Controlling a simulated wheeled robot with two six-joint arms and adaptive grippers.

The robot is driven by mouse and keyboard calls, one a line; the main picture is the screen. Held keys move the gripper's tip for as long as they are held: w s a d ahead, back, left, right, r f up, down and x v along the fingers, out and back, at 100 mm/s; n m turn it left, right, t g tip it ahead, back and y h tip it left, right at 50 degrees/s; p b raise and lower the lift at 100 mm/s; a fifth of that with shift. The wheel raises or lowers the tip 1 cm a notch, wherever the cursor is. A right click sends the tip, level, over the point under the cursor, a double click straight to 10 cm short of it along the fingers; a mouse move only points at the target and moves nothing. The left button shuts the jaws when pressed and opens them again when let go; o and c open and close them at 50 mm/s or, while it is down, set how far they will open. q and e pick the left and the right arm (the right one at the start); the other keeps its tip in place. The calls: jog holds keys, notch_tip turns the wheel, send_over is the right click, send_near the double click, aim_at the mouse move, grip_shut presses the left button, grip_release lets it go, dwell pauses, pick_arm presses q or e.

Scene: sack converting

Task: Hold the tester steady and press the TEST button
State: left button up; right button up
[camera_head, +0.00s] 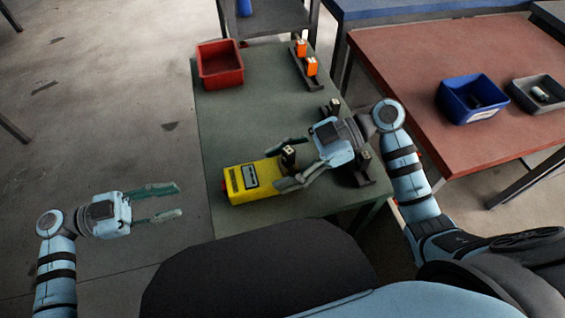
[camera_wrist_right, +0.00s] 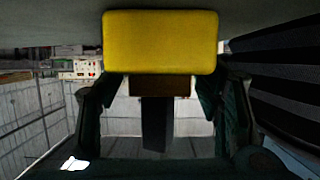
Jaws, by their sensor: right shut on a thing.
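The yellow tester (camera_head: 240,184) lies on the green table with a pale panel on its upper face and a red part at its left end. It also shows in the right wrist view (camera_wrist_right: 160,42) as a broad yellow end face. My right gripper (camera_head: 282,167) is shut on the tester's right end, one finger on each side. A black block (camera_head: 288,157) stands upright at that end, between the fingers. My left gripper (camera_head: 175,201) is open and empty, left of the table and apart from the tester. I cannot make out the TEST button.
A red bin (camera_head: 219,65) stands at the table's far left corner. Orange-topped pieces (camera_head: 311,67) stand in a dark rack at the far right. More black pieces (camera_head: 333,106) stand by my right arm. A red-brown table (camera_head: 440,60) holds a blue bin (camera_head: 456,103) and a grey bin.

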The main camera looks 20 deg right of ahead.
pick_arm(q)
grip_shut()
dwell(1.2)
